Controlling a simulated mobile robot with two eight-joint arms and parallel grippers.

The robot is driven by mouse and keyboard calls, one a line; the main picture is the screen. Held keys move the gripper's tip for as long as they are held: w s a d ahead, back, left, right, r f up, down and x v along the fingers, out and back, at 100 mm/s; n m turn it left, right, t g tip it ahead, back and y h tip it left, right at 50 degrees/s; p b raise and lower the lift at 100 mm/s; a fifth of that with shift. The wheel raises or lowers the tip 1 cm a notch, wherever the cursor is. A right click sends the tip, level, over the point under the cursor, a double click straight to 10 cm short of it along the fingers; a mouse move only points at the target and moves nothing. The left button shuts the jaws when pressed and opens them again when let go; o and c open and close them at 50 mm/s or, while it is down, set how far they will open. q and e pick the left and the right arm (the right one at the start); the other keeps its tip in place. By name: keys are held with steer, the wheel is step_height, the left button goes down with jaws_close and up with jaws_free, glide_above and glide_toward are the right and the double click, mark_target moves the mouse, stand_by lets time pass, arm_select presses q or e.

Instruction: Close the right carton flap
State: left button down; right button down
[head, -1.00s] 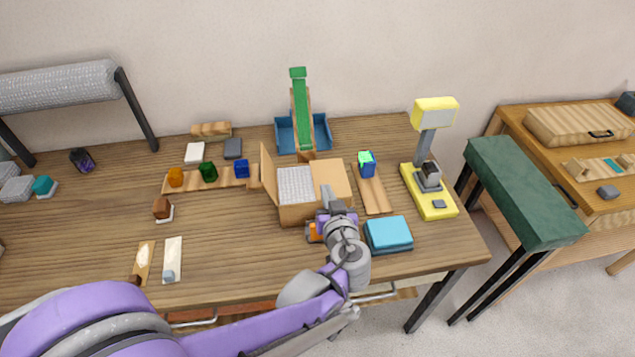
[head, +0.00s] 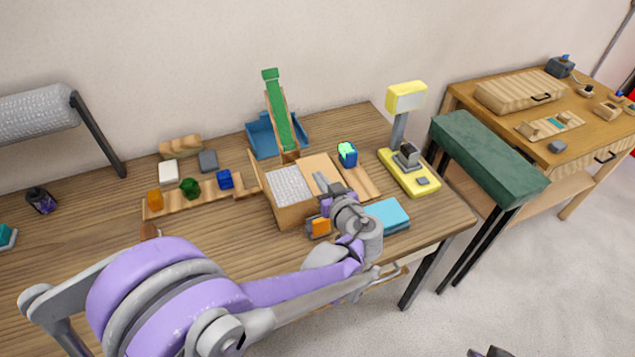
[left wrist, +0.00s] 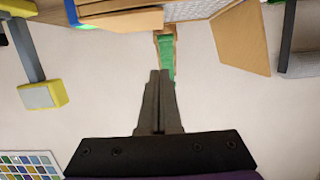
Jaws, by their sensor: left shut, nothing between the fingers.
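The carton (head: 291,217) stands on the wooden table, with bubble wrap (head: 288,186) showing in its opening. Its left flap (head: 256,171) stands up and open. Its right flap (head: 316,166) is a flat tan panel right of the bubble wrap; how far it covers the opening I cannot tell. My left gripper (head: 319,177) is shut and empty, its fingertips over the right flap; contact is unclear. In the left wrist view the shut fingers (left wrist: 160,75) point toward the carton, whose bubble wrap (left wrist: 192,10) and left flap (left wrist: 244,40) show at the top. My right gripper is not in view.
An orange block (head: 320,227) sits beside the carton's front, near my left wrist. A blue box (head: 386,214) and a yellow scale-like stand (head: 410,180) are to the right. A green ramp (head: 279,110) stands behind. Small blocks line a wooden strip (head: 207,194) at left.

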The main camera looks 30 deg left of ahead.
arm_select(q)
glide_above(310, 182)
step_height(310, 182, down, 2)
steer(key=shift+w+a+f, duration=0.1)
steer(key=f, duration=0.2)
steer(key=shift+d+f, duration=0.2)
steer(key=shift+f, duration=0.15)
steer(key=shift+s+f, duration=0.25)
steer(key=shift+f, duration=0.2)
steer(key=shift+w, duration=0.1)
